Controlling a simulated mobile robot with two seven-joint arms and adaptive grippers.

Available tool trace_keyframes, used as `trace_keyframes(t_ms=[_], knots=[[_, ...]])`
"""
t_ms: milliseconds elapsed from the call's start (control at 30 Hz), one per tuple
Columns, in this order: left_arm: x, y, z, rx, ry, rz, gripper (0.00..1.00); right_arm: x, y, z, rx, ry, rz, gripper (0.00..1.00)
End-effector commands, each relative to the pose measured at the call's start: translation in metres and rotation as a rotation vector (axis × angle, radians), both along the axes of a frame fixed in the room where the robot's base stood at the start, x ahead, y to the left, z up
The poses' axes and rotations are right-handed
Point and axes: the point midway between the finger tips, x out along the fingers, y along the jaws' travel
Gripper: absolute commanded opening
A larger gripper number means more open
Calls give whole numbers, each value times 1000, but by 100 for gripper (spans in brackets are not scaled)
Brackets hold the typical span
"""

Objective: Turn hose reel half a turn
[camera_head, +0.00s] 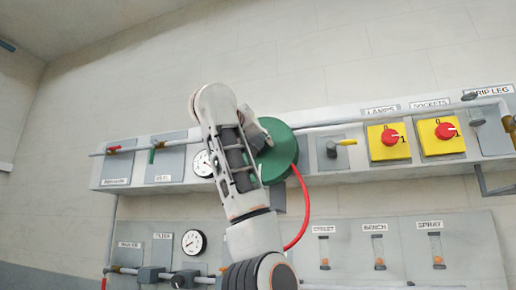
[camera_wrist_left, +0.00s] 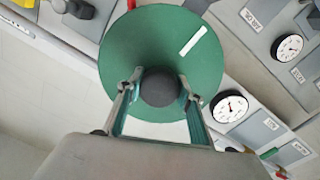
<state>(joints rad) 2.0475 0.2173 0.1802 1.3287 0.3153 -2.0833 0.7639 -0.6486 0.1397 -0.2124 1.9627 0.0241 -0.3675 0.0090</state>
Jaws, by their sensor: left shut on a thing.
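The hose reel is a green disc (camera_head: 277,152) on the wall panel, with a red hose (camera_head: 303,210) hanging from its right side. It also shows in the left wrist view (camera_wrist_left: 135,45), with a white stripe near its edge. My left gripper (camera_wrist_left: 158,88) is shut on the dark round knob (camera_wrist_left: 160,88) on the reel, one finger on each side. My right gripper is not in view.
Gauges (camera_head: 194,242) and small valves are on the left and below. Three labelled flow tubes (camera_head: 379,250) stand at lower right.

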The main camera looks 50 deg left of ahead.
Motion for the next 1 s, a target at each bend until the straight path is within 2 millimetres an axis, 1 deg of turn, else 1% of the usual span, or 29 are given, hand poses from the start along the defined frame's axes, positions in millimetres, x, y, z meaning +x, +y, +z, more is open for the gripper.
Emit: trace_keyframes(t_ms=[33, 133, 467, 500, 533, 867, 1000], knots=[[0, -2, 0, -23, -18, -6, 0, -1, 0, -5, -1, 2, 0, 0], [0, -2, 0, -59, -40, -3, 0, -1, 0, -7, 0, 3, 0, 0], [0, -1, 1, -72, -48, -1, 0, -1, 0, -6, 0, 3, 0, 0], [0, -1, 1, -71, -48, -1, 46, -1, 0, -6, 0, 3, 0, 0], [0, -1, 1, -71, -48, -1, 54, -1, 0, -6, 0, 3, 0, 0], [-1, -1, 1, -70, -46, 0, 54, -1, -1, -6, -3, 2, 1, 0], [-8, -5, 2, -70, -49, -2, 54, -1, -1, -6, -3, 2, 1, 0]])
